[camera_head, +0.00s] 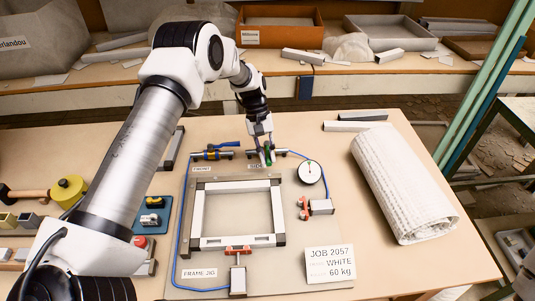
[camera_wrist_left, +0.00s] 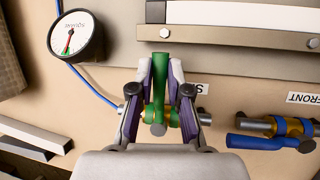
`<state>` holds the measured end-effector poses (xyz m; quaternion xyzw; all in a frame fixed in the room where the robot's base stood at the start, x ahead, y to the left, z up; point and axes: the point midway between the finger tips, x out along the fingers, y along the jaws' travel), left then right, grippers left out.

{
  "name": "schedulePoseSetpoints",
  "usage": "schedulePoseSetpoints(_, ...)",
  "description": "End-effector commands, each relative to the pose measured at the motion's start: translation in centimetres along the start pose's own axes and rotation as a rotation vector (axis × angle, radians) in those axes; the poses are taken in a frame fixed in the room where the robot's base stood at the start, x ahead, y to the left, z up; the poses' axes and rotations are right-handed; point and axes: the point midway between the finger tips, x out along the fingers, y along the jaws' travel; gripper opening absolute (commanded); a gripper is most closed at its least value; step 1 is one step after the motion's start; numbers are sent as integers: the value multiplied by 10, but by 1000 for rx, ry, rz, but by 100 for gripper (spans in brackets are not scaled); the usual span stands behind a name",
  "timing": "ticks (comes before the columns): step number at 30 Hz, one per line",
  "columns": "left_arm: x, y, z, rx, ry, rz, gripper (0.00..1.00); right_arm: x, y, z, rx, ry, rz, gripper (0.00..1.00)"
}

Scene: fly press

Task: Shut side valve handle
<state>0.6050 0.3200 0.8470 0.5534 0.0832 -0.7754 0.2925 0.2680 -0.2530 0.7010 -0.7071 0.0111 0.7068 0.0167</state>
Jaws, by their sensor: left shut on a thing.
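The green side valve handle (camera_head: 267,154) is at the back of the press board, by the SIDE label. In the left wrist view the green handle (camera_wrist_left: 159,80) points across its brass valve and pipe line. My left gripper (camera_head: 262,140) reaches down over this valve. In the left wrist view the fingers of my left gripper (camera_wrist_left: 160,90) are on both sides of the green handle, shut on it. The fingers partly hide the valve body. My right gripper is not in view.
The front valve's blue handle (camera_wrist_left: 262,142) lies along its pipe beside the side valve. A round dial gauge (camera_head: 310,172) stands to the right. The square press frame (camera_head: 237,243) lies in front. A rolled white cloth (camera_head: 402,185) lies on the right of the table.

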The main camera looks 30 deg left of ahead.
Motion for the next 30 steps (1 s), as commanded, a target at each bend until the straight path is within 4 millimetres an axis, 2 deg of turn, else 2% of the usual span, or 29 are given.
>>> schedulePoseSetpoints(1,3,-2,1,0,-5,-4,0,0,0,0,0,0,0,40)
schedulePoseSetpoints(2,3,-2,1,0,-5,-4,27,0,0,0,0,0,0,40)
schedulePoseSetpoints(3,3,-2,1,0,-5,-3,41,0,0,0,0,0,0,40)
schedulePoseSetpoints(12,0,-1,0,-1,-2,-1,42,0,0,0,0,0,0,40)
schedulePoseSetpoints(16,-12,0,0,0,0,1,42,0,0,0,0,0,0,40)
schedulePoseSetpoints(27,-98,0,-1,0,0,0,42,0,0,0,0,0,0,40)
schedulePoseSetpoints(30,-112,-1,-1,-1,-2,0,42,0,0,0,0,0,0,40)
